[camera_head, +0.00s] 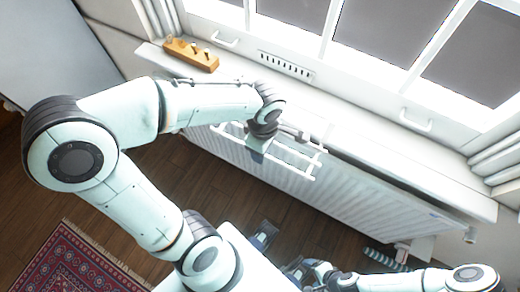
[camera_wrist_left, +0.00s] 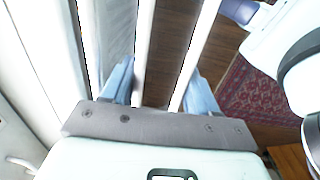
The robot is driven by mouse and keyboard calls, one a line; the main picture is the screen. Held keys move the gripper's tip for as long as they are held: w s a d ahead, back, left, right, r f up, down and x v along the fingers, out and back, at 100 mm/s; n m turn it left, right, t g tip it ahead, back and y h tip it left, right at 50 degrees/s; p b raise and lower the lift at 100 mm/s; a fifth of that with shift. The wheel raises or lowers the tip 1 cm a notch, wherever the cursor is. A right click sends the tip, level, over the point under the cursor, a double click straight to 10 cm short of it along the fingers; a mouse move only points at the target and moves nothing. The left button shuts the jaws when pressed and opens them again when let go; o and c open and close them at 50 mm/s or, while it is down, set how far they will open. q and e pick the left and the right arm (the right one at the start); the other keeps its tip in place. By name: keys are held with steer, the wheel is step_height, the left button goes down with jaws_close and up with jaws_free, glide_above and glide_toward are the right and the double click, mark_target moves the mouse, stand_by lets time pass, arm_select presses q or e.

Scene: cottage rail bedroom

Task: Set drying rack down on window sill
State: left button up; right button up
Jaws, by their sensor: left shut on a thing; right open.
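The white drying rack (camera_head: 298,160), a frame of thin bars, hangs in the air by the front edge of the white window sill (camera_head: 365,143), over the radiator in the head view. My left gripper (camera_head: 257,154) is shut on the rack. In the left wrist view, white rack bars (camera_wrist_left: 144,50) run between the blue fingers of the left gripper (camera_wrist_left: 160,88). The rack's far end partly blends into the sill, so I cannot tell whether they touch. My right gripper (camera_head: 281,251) is open and empty, low over the floor.
A wooden block with small knobs (camera_head: 191,54) stands at the sill's left end. The sill's middle and right look clear. A white ribbed radiator (camera_head: 350,195) is below. Window handles (camera_head: 415,120) stick out behind the sill. A red patterned rug (camera_head: 75,262) lies on the wooden floor.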

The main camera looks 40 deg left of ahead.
mark_target(286, 118)
arm_select(q)
steer(key=shift+w+a+f+p, duration=0.35)
steer(key=shift+w+a, duration=0.2)
steer(key=shift+w, duration=1.65)
steer(key=shift+w+a+f+p, duration=0.3)
steer(key=shift+w+a, duration=0.2)
steer(key=shift+w, duration=1.7)
steer(key=shift+w+a+f+p, duration=0.35)
steer(key=shift+w+a, duration=0.2)
steer(key=shift+w, duration=1.65)
arm_select(e)
steer(key=shift+w+r, duration=0.25)
steer(key=shift+r, duration=0.3)
steer(key=shift+w+r, duration=0.25)
steer(key=shift+r, duration=0.3)
arm_select(q)
steer(key=o, duration=1.1)
steer(key=shift+r, duration=0.1)
